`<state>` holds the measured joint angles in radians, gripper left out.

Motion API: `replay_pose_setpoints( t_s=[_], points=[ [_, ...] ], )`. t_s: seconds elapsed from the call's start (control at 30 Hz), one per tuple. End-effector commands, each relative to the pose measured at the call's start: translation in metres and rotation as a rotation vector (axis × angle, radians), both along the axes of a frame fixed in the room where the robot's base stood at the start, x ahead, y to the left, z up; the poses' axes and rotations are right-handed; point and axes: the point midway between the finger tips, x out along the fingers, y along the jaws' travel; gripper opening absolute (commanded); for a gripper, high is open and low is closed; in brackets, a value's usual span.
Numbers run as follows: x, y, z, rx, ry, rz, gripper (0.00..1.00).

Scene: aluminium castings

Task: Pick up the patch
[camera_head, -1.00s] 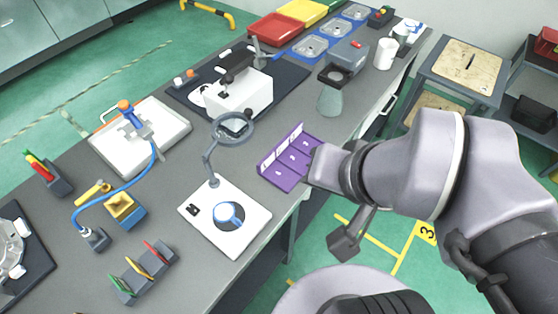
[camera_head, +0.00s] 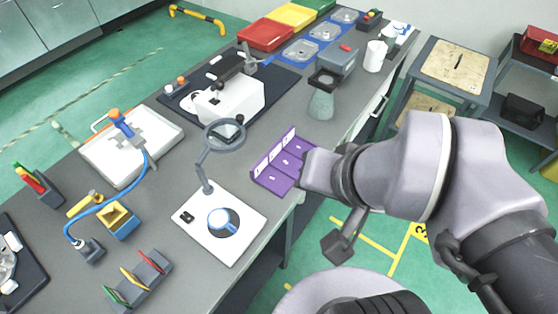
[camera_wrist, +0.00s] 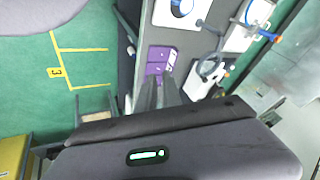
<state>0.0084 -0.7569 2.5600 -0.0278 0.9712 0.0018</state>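A purple tray (camera_head: 272,180) with a raised back and compartments lies at the bench's front edge, and small pale marks or pieces show in it. It also shows in the wrist view (camera_wrist: 155,69). I cannot tell whether any of these is the patch; nothing else is clearly recognisable as one. My gripper (camera_wrist: 161,80) points toward the tray in the wrist view, its grey fingers overlapping the near edge of the tray. Nothing is visibly held. The gap between the fingertips is too small to judge.
A magnifier lamp (camera_head: 223,135) on a white base (camera_head: 197,236) stands left of the tray. A white machine (camera_head: 228,103) is on a dark mat. A wooden-topped stand (camera_head: 455,66) is right of the bench.

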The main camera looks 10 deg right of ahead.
Motion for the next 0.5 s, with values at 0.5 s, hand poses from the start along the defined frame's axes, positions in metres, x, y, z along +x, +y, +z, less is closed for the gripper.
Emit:
replay_pose_setpoints(
  t_s=[0.5],
  points=[
    [0.057,0.131,-0.03,-0.365,0.304,0.917,0.32]
  ],
)
